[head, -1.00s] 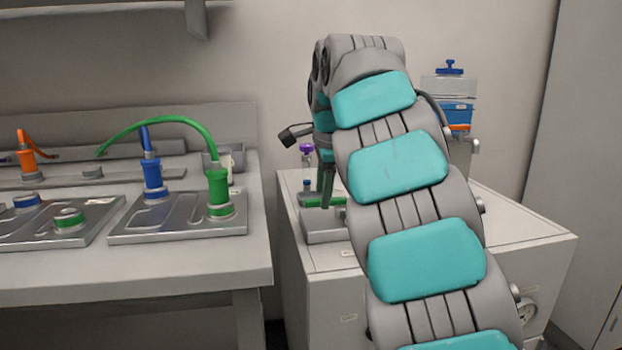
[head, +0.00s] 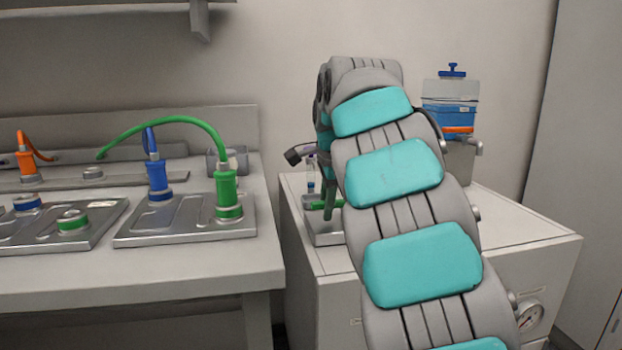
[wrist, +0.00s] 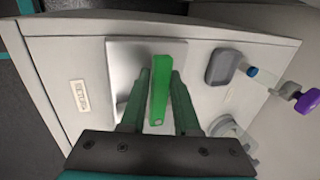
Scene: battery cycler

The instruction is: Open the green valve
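The green valve handle (wrist: 160,92) is a bright green bar on a light metal plate in the wrist view. In the head view only part of this green handle (head: 318,206) shows beside my arm, on top of the white cabinet. My gripper (wrist: 161,74) has its two dark green fingers on either side of the handle. A narrow gap shows on the left, and the right finger is very close to the bar. The fingers look open around it; contact cannot be made out. In the head view my gripper (head: 328,205) points down, partly hidden by my arm.
A purple-knobbed valve (wrist: 307,101) is close by on the right in the wrist view. A blue-liquid tank (head: 449,106) stands on the white cabinet (head: 530,225), with a gauge (head: 530,316) on its front. The bench (head: 140,280) at left holds plates with green, blue and orange connectors.

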